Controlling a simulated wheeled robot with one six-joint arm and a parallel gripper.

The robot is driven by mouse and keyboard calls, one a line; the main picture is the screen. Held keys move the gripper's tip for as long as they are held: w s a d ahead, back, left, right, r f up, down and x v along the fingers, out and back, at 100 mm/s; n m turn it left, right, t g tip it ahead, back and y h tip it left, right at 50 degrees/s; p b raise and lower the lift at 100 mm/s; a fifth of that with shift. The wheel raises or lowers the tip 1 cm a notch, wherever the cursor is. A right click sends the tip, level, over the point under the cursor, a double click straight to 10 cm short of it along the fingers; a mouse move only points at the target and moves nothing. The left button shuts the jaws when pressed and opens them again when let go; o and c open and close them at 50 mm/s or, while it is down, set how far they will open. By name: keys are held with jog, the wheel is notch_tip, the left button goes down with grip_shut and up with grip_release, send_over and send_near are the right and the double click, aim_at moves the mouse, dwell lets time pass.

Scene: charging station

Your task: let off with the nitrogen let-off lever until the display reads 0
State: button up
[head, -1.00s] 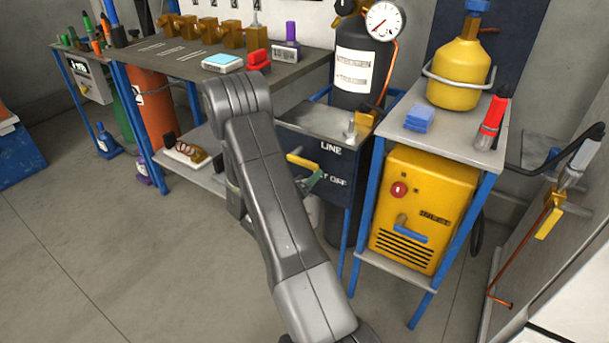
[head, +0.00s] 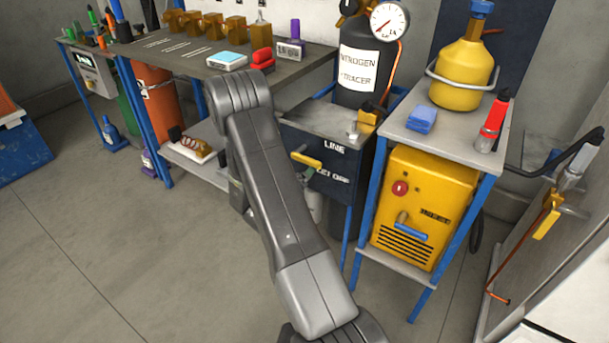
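The dark panel (head: 335,192) on the front of the small stand is lettered LINE, with a lower label ending in OFF. A yellow lever (head: 308,160) sticks out beside the LINE label. No lever shows beside the lower label now; my arm covers the panel's left part. My gripper is hidden behind my arm, so its state does not show. The nitrogen bottle (head: 368,72) stands behind the panel, with a round dial gauge (head: 389,23) on top. A grey box (head: 95,72) at the far left has a small dark display, its digits too small to read.
A workbench (head: 200,62) with brass parts and a cyan-topped device (head: 227,60) stands behind my arm. A yellow machine (head: 412,205) sits on the blue-legged stand to the right, below a yellow cylinder (head: 463,72). The floor at the left front is clear.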

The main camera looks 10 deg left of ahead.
jog(key=o, duration=1.1)
jog(key=shift+f, duration=0.1)
jog(key=shift+c, duration=0.2)
jog(key=shift+s, duration=0.1)
jog(key=p+v, duration=0.1)
jog(key=v, duration=1.2)
jog(key=shift+s+p, duration=0.3)
jog(key=shift+s, duration=0.05)
jog(key=shift+a, duration=0.1)
